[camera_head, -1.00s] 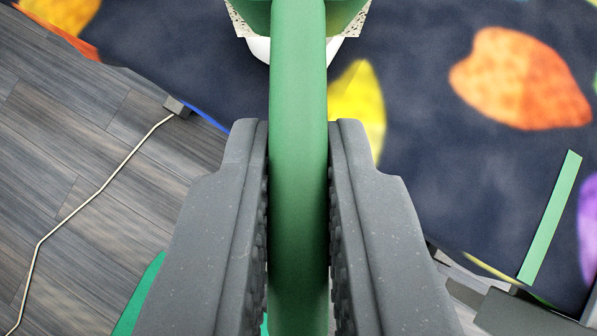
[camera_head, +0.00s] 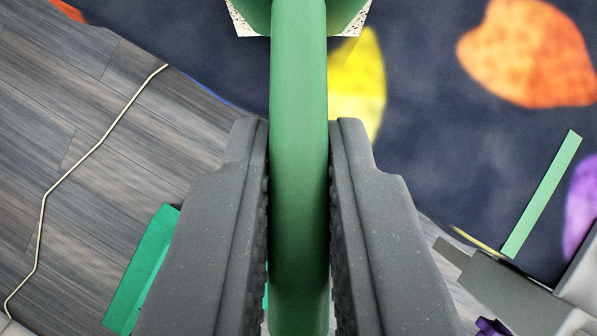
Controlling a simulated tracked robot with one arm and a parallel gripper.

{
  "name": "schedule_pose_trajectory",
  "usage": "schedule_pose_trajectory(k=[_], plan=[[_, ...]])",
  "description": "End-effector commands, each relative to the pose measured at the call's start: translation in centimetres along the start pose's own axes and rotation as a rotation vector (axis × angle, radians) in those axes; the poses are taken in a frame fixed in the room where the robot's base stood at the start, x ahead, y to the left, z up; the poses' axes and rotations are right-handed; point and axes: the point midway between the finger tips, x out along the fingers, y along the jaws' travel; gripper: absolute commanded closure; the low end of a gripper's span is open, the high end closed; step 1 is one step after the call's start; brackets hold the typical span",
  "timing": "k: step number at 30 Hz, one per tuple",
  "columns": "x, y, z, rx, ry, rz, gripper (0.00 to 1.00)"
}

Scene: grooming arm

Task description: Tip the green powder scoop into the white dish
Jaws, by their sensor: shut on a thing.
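The green scoop's handle (camera_head: 299,140) runs up the middle of the view, between the two grey fingers of my gripper (camera_head: 299,160), which are shut on it. The scoop's green head (camera_head: 340,10) is cut off by the top edge, so its contents are hidden. A pale speckled, square-cornered piece (camera_head: 247,24) shows behind the head on both sides; I cannot tell what it is. The white dish is not visible now.
A dark rug with a yellow shape (camera_head: 357,85) and an orange shape (camera_head: 528,52) lies below. Grey wood floor (camera_head: 70,110) with a pale cable (camera_head: 97,146) is at left. Green strips lie at left (camera_head: 140,272) and right (camera_head: 541,195). Grey objects (camera_head: 510,290) crowd the lower right.

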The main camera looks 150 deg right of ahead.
Motion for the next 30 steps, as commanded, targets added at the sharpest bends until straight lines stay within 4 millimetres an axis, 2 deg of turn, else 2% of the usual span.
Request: schedule_pose_trajectory(k=[15, 30], plan=[[0.0, 0.0, -1.6, -0.001, -0.141, 0.001, 1.00], [0.2, 0.1, -1.6, 0.000, -0.159, 0.002, 1.00]])
